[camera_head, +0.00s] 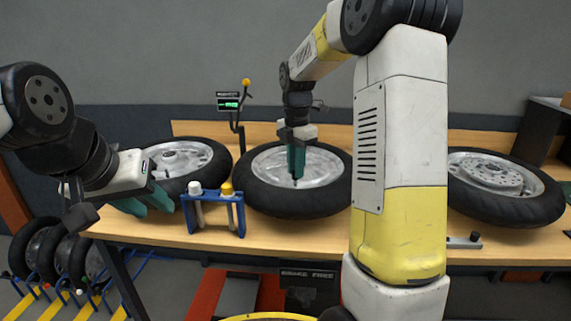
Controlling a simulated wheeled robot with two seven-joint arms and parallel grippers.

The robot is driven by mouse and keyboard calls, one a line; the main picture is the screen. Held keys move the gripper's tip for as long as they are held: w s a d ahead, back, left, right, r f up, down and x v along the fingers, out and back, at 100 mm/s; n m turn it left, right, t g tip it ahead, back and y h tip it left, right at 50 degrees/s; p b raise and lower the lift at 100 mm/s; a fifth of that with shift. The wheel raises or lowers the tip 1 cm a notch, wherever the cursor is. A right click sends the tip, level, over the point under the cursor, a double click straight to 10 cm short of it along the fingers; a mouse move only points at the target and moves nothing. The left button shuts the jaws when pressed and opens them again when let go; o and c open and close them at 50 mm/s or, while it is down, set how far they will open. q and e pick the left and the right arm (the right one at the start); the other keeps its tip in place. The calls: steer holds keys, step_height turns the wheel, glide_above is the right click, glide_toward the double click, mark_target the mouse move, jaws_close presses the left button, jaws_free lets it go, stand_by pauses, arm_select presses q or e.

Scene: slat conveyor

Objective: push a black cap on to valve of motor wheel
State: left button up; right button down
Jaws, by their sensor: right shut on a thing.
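My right gripper (296,170) points down over the silver rim of the middle wheel (262,198), its teal fingers shut on a small dark piece that looks like the black cap (295,183). The cap is at the fingertips, close to the rim; whether it touches a valve I cannot tell, and the valve is not visible. My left gripper (148,203) is open and empty at the left, in front of the left wheel (207,165). Another wheel with a broad hub disc (497,175) lies flat at the right of the bench.
The wooden bench (270,240) carries the wheels. A blue stand (214,210) with white-topped and yellow-topped tools stands between the left and middle wheels. A post with a green display (229,104) rises behind. Upright tyres (42,250) stand in a floor rack at lower left.

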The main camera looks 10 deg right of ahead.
steer(key=shift+f, duration=0.15)
steer(key=c, duration=1.2)
jaws_free()
steer(key=shift+c, duration=0.2)
step_height(320, 180, up, 11)
